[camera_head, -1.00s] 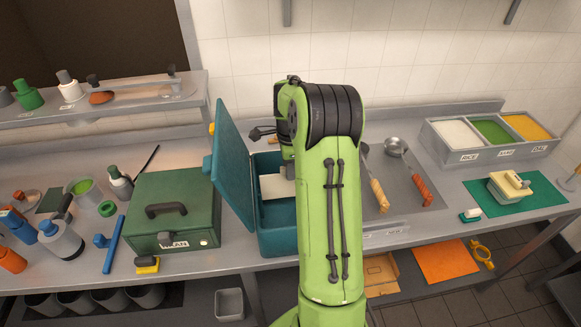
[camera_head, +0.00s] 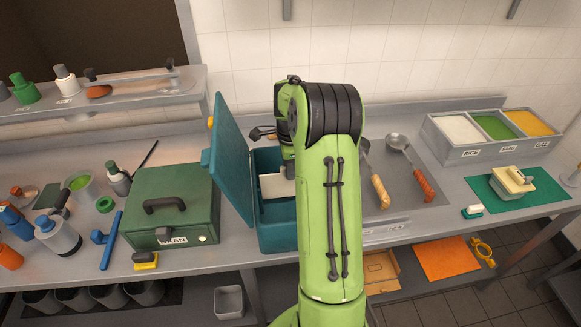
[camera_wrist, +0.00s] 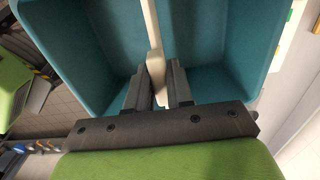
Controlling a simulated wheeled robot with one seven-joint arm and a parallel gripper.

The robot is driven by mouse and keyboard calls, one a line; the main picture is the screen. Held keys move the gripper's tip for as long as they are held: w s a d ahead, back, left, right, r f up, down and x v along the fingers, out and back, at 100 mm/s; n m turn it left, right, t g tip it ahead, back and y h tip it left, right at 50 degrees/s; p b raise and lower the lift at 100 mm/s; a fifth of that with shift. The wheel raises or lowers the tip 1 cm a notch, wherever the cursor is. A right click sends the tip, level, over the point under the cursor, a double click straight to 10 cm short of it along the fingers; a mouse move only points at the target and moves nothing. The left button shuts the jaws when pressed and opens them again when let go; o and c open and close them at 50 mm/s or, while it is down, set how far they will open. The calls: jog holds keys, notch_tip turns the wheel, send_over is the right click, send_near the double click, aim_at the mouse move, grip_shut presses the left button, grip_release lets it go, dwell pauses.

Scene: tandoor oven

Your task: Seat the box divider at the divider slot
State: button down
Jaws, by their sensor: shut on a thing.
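The box divider (camera_head: 274,187) is a cream-white panel inside the opening of a teal box (camera_head: 276,238) with its lid (camera_head: 231,165) standing open to the left. In the wrist view, the divider (camera_wrist: 155,62) stands on edge between the two fingers of my gripper (camera_wrist: 158,92), which is shut on it. The teal box walls (camera_wrist: 237,45) show on both sides of the divider. The divider slot cannot be made out, and I cannot tell whether the divider touches the box floor. My arm hides the right part of the box in the head view.
A green case (camera_head: 172,208) with a black handle stands close left of the teal box. Ladles (camera_head: 408,160) lie on the counter to the right. A bin of compartments (camera_head: 492,135) stands at the back right. A wall shelf (camera_head: 110,90) is at the upper left.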

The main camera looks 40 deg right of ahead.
jog(key=shift+f+b, duration=2.4)
jog(key=shift+f, duration=0.6)
jog(key=c, duration=0.9)
grip_release()
jog(key=shift+r, duration=0.15)
notch_tip(320, 180, up, 8)
jog(key=p, duration=0.6)
